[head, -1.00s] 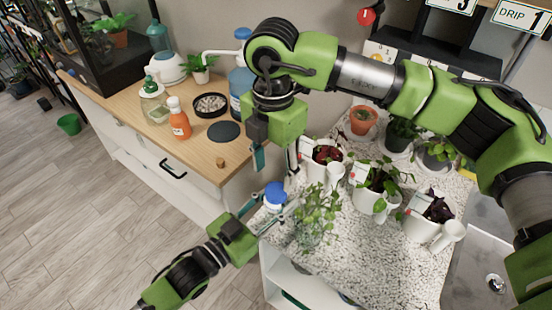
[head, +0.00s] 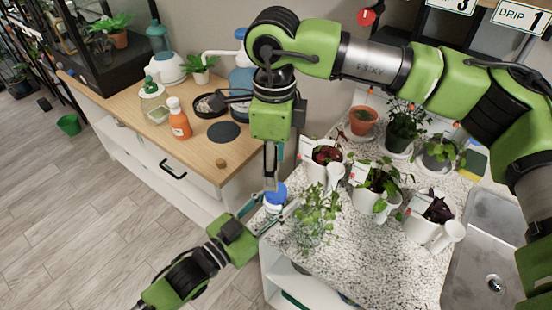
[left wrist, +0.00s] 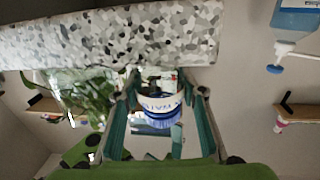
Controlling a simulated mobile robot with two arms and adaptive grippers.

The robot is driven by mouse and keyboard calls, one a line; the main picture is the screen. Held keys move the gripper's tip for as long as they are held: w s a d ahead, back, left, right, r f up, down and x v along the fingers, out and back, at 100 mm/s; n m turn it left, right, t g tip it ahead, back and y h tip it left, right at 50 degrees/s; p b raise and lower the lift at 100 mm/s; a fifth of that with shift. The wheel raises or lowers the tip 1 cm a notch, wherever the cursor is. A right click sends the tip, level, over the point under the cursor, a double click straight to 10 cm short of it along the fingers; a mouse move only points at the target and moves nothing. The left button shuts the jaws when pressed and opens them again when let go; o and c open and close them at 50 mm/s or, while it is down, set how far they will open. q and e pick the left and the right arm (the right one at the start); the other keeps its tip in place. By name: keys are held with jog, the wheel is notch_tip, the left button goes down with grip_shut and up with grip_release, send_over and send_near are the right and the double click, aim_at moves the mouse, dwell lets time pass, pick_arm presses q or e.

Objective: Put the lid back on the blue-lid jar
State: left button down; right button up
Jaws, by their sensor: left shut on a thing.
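The small white jar (head: 272,207) stands upright at the near left edge of the speckled counter. Its blue lid (head: 277,190) sits on the jar's top; whether it is screwed tight I cannot tell. My left gripper (head: 278,203) comes in from the lower left and is shut around the jar's body. My right gripper (head: 272,184) points down over the lid, its fingers seen nearly edge-on, so its opening is unclear. In the left wrist view the jar (left wrist: 158,100) appears upside down between my left fingers, with the blue lid (left wrist: 161,118) below its lettered label.
A leafy plant in a glass (head: 312,220) stands close right of the jar. White pots (head: 420,228) with plants fill the counter behind it. The wooden cabinet top (head: 190,150) at left holds an orange bottle (head: 179,122), a dark round mat (head: 224,132) and a small cork (head: 221,163).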

jog(key=n, duration=0.4)
jog(key=shift+r, duration=0.15)
jog(key=n, duration=0.4)
jog(key=shift+d+r, duration=0.1)
jog(key=shift+r, duration=0.05)
jog(key=n, duration=0.4)
jog(key=shift+r, duration=0.1)
jog(key=n, duration=0.5)
jog(key=shift+r, duration=0.15)
jog(key=shift+f, duration=4)
